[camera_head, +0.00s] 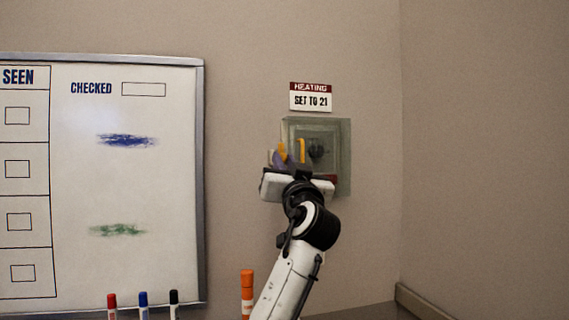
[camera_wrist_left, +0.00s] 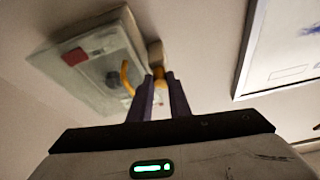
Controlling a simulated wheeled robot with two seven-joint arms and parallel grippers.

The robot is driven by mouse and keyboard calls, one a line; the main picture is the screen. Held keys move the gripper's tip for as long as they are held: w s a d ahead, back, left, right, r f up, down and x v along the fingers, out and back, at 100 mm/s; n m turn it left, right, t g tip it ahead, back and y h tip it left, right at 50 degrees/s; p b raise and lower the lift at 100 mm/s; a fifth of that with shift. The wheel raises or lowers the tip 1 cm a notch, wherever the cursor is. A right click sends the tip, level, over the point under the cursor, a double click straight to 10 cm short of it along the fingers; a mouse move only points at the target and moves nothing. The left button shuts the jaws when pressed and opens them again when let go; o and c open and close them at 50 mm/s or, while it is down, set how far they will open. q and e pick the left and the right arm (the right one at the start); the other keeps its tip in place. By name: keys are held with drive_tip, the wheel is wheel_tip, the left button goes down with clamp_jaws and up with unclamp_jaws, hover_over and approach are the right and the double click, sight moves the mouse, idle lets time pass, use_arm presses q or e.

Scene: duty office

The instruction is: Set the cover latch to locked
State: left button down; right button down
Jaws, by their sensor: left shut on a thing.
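The cover (camera_head: 342,160) is a clear greenish box on the wall, lying over a dark round dial (camera_head: 317,149). It also shows in the left wrist view (camera_wrist_left: 112,40). A curved yellow handle (camera_head: 301,150) is on the cover near its left edge. The cover latch (camera_wrist_left: 160,77) is a small yellow piece beside that edge, next to a beige block (camera_wrist_left: 155,53). My left gripper (camera_head: 281,160) is shut on the latch, its two dark fingers (camera_wrist_left: 159,84) on either side. The fingers partly hide the latch, and its setting cannot be read. My right gripper is not in view.
A sign (camera_head: 311,97) above the box reads "HEATING SET TO 21". A whiteboard (camera_head: 175,180) hangs to the left, with several markers below it. An orange marker (camera_head: 247,290) stands near my left arm. A wall corner is to the right.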

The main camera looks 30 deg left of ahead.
use_arm(q)
drive_tip(key=shift+r+m+t+h+p, duration=0.25)
drive_tip(key=shift+m+h+p, duration=0.25)
drive_tip(key=shift+m+p, duration=0.55)
drive_tip(key=m+h+p, duration=0.2)
drive_tip(key=m, duration=0.4)
drive_tip(key=m+h+p, duration=0.2)
drive_tip(key=m+h, duration=0.1)
drive_tip(key=m, duration=0.3)
drive_tip(key=m+h+p, duration=0.2)
drive_tip(key=m, duration=0.5)
drive_tip(key=shift+s+a+r, duration=0.25)
drive_tip(key=shift+s+r, duration=0.1)
drive_tip(key=shift+m, duration=0.25)
drive_tip(key=c, duration=1.6)
unclamp_jaws()
drive_tip(key=shift+c, duration=0.2)
